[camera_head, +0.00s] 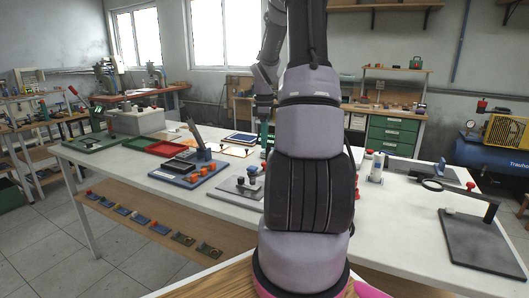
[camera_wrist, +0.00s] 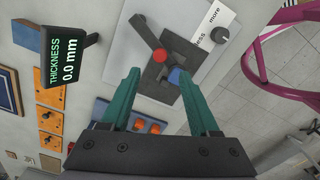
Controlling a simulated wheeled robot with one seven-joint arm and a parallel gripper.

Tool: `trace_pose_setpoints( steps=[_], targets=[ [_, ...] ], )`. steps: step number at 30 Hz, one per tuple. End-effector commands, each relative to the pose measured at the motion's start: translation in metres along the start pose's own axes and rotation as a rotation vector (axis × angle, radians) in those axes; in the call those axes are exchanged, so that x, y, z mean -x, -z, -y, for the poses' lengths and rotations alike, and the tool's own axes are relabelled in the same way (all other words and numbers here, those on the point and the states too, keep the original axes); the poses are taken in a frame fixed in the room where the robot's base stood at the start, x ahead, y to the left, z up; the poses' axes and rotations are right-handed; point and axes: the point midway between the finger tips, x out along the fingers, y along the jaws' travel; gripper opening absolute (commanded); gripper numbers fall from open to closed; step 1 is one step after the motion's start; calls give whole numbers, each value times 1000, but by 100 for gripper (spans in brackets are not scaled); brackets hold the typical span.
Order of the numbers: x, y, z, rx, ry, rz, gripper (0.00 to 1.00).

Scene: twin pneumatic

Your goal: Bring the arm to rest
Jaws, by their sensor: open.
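My gripper (camera_wrist: 162,76) shows in the wrist view with its two green fingers spread apart and nothing between them. In the head view, my arm rises through the middle and bends over, with its end hanging down at the gripper (camera_head: 264,138) above the white table (camera_head: 390,225). The arm hides part of the table. In the wrist view, beyond the fingertips, a dark device with a red knob (camera_wrist: 159,56) and a blue part (camera_wrist: 178,76) sits on a light grey plate (camera_wrist: 195,75). I cannot tell the gap between the fingers and this device.
A thickness display (camera_wrist: 68,60) reading 0.0 mm stands left in the wrist view, near orange plates (camera_wrist: 47,118). The head view shows a red tray (camera_head: 165,148), a blue-based fixture (camera_head: 180,176), and a magnifier stand (camera_head: 485,240) on the table. The right front tabletop has free room.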

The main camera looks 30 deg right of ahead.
Motion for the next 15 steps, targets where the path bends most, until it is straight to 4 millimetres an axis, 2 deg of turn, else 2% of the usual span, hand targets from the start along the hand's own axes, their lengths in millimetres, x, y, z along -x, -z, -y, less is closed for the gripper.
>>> trace_pose_setpoints(
  steps=[3, 6, 15],
  targets=[
    [16, 0, -1, -1, -2, 0, 62],
    [22, 0, 0, 0, 0, 0, 62],
    [24, 0, 0, 1, 1, 0, 62]
  ],
)
